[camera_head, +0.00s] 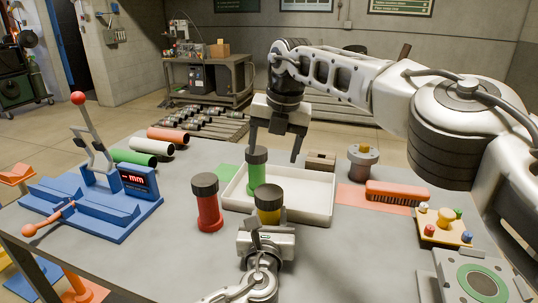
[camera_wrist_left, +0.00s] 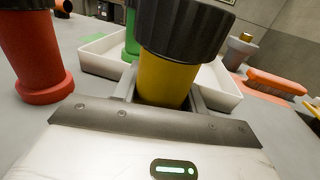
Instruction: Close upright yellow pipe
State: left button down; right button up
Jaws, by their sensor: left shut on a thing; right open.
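The yellow pipe (camera_head: 268,217) is upright at the front edge of the white tray, with a dark ribbed cap (camera_head: 268,192) on its top. In the left wrist view the yellow body (camera_wrist_left: 165,80) is between my left jaws, under the large cap (camera_wrist_left: 185,28). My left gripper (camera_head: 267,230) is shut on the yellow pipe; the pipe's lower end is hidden. My right gripper (camera_head: 275,147) is open and points down, behind and above the yellow pipe, near the capped green pipe (camera_head: 256,182). Its jaws look empty.
A capped red pipe (camera_head: 209,212) stands to the left. The white tray (camera_head: 318,208) is behind the yellow pipe. A blue vise-like fixture (camera_head: 95,222) with a red-knobbed lever is at left. An orange brush (camera_head: 395,193) and a yellow knob board (camera_head: 445,226) lie at right.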

aim_at(269, 191)
jog(key=s+n, duration=0.1)
jog(key=n, duration=0.3)
jog(key=s+n, duration=0.1)
jog(key=n, duration=0.4)
jog(key=s+a+n+g, duration=0.1)
jog(key=n, duration=0.3)
jog(key=shift+s+h, duration=0.2)
jog(key=shift+h, duration=0.2)
jog(key=n, duration=0.3)
jog(key=s+n, duration=0.1)
jog(key=n, duration=0.1)
jog(key=shift+r+n+g, duration=0.25)
jog(key=shift+n+g, duration=0.05)
jog(key=n, duration=0.2)
jog(key=s+n, duration=0.1)
jog(key=n, duration=0.3)
jog(key=shift+s+r+h, duration=0.15)
jog(key=shift+r+h, duration=0.1)
jog(key=shift+h, duration=0.15)
jog(key=shift+f, duration=4)
